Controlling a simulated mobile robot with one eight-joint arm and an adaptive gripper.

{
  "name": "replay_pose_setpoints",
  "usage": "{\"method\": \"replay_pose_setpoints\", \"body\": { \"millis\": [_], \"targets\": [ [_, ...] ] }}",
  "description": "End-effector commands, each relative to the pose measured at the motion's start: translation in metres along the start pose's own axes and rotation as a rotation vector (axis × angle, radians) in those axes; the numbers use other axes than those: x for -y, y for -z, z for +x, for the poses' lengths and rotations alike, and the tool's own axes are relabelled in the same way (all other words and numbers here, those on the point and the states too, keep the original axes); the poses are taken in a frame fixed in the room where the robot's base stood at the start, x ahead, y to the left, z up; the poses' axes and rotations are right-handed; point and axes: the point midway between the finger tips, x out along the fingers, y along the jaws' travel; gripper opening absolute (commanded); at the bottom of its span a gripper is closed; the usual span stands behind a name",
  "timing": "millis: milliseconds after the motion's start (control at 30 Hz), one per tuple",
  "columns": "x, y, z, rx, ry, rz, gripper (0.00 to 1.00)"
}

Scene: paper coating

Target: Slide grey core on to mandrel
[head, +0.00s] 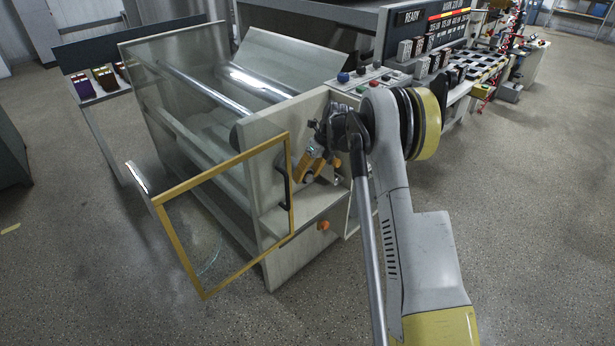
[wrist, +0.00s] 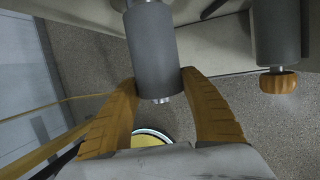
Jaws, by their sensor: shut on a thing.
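The grey core (wrist: 155,55) is a smooth cylinder in the upper middle of the wrist view. A silver shaft, the mandrel (wrist: 163,100), shows as a short stub at the core's near end, and bright metal also shows at its far end. The core appears to be around this shaft. My gripper (wrist: 159,82) has its two orange fingers on either side of the core's near end and is shut on it. In the head view my gripper (head: 314,158) is at the machine's end panel. The core cannot be made out clearly there.
A second grey cylinder (wrist: 277,35) with an orange knob (wrist: 279,83) is to the right in the wrist view. In the head view, a yellow-framed clear guard door (head: 247,155) stands open left of my gripper. The machine's pale end panel (head: 275,250) is close. Floor in front is clear.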

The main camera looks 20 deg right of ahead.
Motion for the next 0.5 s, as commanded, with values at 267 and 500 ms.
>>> {"method": "replay_pose_setpoints", "body": {
  "millis": [267, 500],
  "targets": [
    [0.0, -0.007, 0.002, 0.0, 0.0, -0.001, 0.24],
    [-0.001, -0.013, 0.004, 0.0, 0.0, -0.001, 0.24]
  ]
}}
